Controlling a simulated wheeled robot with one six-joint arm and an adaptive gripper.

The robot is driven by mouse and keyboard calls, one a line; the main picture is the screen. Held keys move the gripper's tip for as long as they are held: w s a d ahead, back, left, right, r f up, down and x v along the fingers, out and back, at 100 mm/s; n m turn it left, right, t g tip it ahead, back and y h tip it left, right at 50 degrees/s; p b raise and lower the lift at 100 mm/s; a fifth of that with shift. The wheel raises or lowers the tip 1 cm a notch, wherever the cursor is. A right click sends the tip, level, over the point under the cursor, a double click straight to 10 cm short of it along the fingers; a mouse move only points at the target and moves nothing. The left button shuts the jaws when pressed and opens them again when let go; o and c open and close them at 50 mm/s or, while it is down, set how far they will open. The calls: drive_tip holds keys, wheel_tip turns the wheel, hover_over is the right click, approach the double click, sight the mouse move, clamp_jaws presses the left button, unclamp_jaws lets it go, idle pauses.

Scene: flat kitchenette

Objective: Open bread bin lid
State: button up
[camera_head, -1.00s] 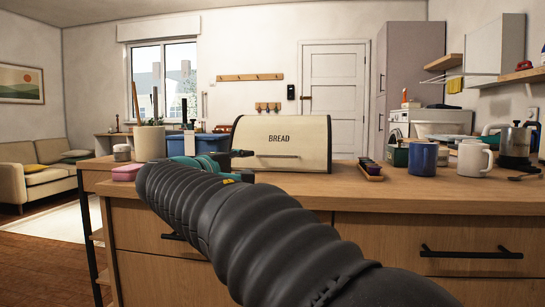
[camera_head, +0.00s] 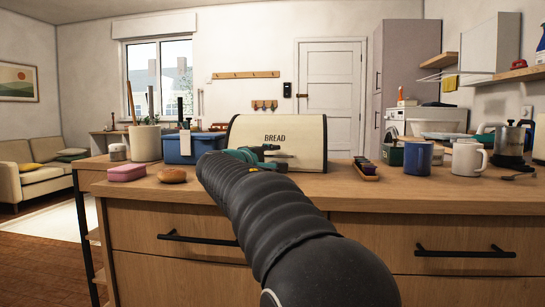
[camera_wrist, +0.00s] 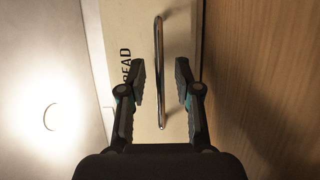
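The cream bread bin (camera_head: 304,138) with dark edges and "BREAD" on its front stands on the wooden counter, its lid down. My gripper (camera_head: 276,152) is in front of the bin's lower front and hides part of it. In the wrist view, my gripper (camera_wrist: 160,82) is open, with its two dark fingers apart. The shiny bar handle (camera_wrist: 158,45) runs lengthwise between the fingers, nearer the left one.
On the counter (camera_head: 330,184), a pink block (camera_head: 126,173) and a bun (camera_head: 172,176) lie left of my arm. A blue bin (camera_head: 179,149) stands behind them.

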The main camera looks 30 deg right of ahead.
drive_tip(key=shift+d, duration=0.1)
clamp_jaws()
